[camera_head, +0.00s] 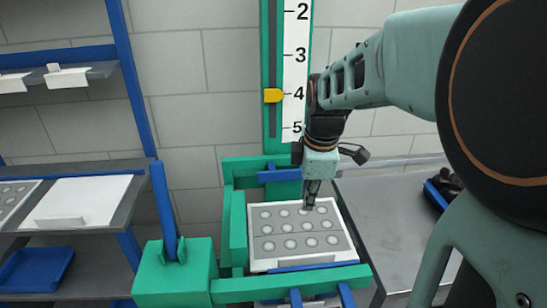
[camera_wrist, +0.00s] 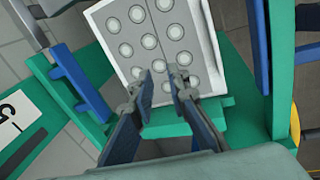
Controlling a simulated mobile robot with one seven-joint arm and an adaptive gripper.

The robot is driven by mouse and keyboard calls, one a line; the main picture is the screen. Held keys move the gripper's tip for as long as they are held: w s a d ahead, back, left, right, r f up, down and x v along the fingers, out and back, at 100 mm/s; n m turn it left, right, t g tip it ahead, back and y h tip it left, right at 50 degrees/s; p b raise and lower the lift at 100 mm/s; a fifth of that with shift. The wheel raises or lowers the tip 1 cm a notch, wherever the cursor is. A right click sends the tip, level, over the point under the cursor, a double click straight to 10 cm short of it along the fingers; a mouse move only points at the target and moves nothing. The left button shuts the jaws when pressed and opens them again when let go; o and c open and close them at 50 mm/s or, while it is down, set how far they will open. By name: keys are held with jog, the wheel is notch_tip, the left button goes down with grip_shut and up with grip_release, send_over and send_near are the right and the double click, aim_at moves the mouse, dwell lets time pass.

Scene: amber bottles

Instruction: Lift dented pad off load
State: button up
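The dented pad (camera_head: 300,232) is a pale flat panel with rows of round dimples. It lies level inside a green frame (camera_head: 240,225), and what it rests on is mostly hidden beneath it. The pad also shows in the wrist view (camera_wrist: 150,45), tilted in the picture. My gripper (camera_head: 309,204) points down over the pad's far right part. In the wrist view my gripper's fingertips (camera_wrist: 164,75) are apart, with only pad surface showing between them. I cannot tell whether the tips touch the pad.
A green post with a number scale (camera_head: 293,70) and yellow pointer (camera_head: 272,96) rises behind the frame. Shelves at left hold a white board (camera_head: 85,200), another dimpled panel (camera_head: 12,200) and a blue bin (camera_head: 38,270). A grey metal table (camera_head: 392,235) stands at right.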

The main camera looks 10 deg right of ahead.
jog(key=s+f+g, duration=0.1)
jog(key=s, duration=0.3)
jog(key=s+f+n+g, duration=0.1)
jog(key=s, duration=0.2)
jog(key=shift+a+f+g, duration=0.15)
jog(key=shift+f+g, duration=0.15)
send_over(309, 255)
notch_tip(309, 255, down, 4)
jog(key=shift+s+f, duration=0.1)
jog(key=shift+s, duration=0.05)
jog(key=shift+f, duration=3)
jog(key=shift+c, duration=0.3)
grip_shut()
